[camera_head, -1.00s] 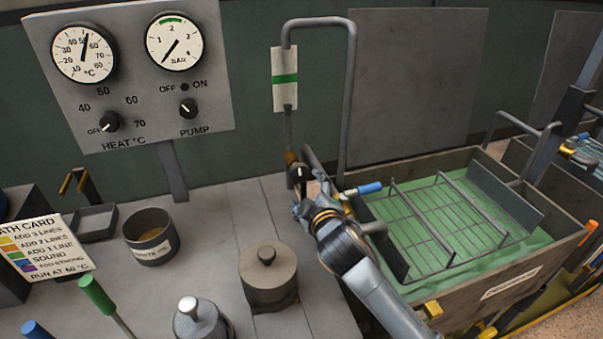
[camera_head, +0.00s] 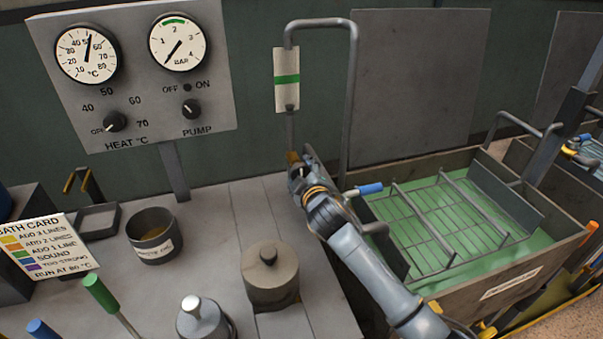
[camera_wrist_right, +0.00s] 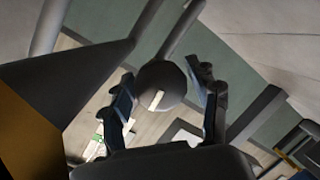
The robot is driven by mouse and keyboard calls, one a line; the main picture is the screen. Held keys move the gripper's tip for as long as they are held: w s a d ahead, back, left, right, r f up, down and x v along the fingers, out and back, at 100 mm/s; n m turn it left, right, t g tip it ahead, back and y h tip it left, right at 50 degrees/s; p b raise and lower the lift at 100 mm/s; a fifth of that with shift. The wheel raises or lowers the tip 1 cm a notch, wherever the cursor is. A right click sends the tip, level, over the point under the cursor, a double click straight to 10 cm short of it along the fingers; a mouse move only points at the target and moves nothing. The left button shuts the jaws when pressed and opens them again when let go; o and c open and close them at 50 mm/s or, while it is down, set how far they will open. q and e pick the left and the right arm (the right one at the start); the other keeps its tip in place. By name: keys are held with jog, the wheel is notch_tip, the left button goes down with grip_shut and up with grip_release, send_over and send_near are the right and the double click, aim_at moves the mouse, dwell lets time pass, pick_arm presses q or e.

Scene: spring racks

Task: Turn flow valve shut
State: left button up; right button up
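The flow valve is a dark round knob (camera_wrist_right: 162,86) with a white index mark, seen close up in the right wrist view. It sits on the pipe below the flow tube (camera_head: 287,79), which is white with a green band. My right gripper (camera_wrist_right: 164,80) is open, with one finger on each side of the knob and visible gaps between. In the head view my right gripper (camera_head: 302,178) is at the foot of that pipe and mostly hides the knob. My left gripper is not in view.
A tank (camera_head: 512,291) with green liquid and a wire rack stands right of my right arm. A blue-handled lever (camera_head: 368,189) is close beside the gripper. A lidded pot (camera_head: 270,278) and a cup (camera_head: 152,236) stand on the bench. A gauge panel (camera_head: 75,105) is at the back left.

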jog(key=c, duration=0.6)
jog(key=shift+r+m+y+p, duration=0.1)
jog(key=shift+m+y+p, duration=0.2)
jog(key=shift+m+p, duration=0.2)
jog(key=shift+c, duration=0.2)
jog(key=o, duration=1.2)
jog(key=shift+c, duration=0.2)
jog(key=v, duration=1.2)
jog(key=shift+r, duration=0.1)
